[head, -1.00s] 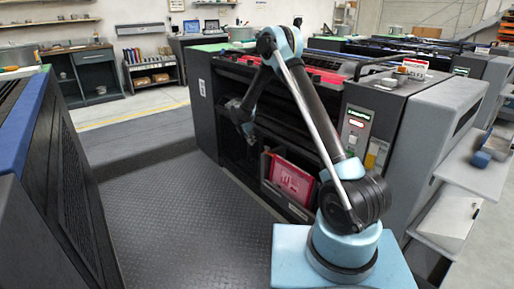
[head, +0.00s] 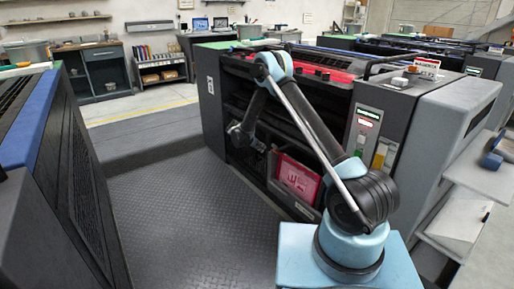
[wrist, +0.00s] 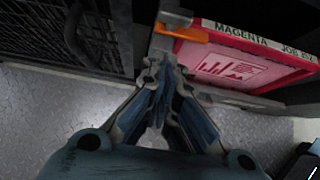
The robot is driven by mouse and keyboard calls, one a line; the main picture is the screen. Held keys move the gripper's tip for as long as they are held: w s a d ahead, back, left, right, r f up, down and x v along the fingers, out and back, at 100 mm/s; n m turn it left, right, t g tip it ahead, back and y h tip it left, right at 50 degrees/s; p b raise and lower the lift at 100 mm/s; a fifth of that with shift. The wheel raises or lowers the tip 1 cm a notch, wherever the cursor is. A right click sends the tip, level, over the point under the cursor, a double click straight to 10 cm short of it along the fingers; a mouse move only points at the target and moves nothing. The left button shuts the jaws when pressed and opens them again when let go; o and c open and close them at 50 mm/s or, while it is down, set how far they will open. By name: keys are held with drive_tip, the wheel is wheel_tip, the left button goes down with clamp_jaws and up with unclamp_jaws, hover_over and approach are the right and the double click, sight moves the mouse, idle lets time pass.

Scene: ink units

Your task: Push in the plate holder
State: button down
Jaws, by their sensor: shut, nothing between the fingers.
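The plate holder (head: 273,172) stands in the lower opening of the press in the head view, with a magenta plate (head: 298,178) in it. In the wrist view the plate (wrist: 230,66) is labelled MAGENTA. An orange part (wrist: 183,33) sits at the holder's near corner. My gripper (wrist: 160,66) is shut and empty. Its fingertips are just below the holder's grey corner in the wrist view; I cannot tell whether they touch. In the head view my gripper (head: 238,134) is at the press opening, left of the holder, partly dark.
The press (head: 213,100) has a control panel (head: 366,125) to the right of the opening. A second machine (head: 62,160) with a blue top edge stands at left. The patterned floor (head: 180,215) between them is clear.

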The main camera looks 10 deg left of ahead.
sight(272, 150)
drive_tip(key=shift+w+d+f, duration=0.3)
drive_tip(key=shift+w+d, duration=0.55)
drive_tip(key=shift+d, duration=0.1)
drive_tip(key=shift+w+d+f, duration=0.25)
drive_tip(key=shift+w+d, duration=0.6)
drive_tip(key=shift+d, duration=0.05)
drive_tip(key=shift+w+a, duration=0.1)
drive_tip(key=shift+w, duration=0.05)
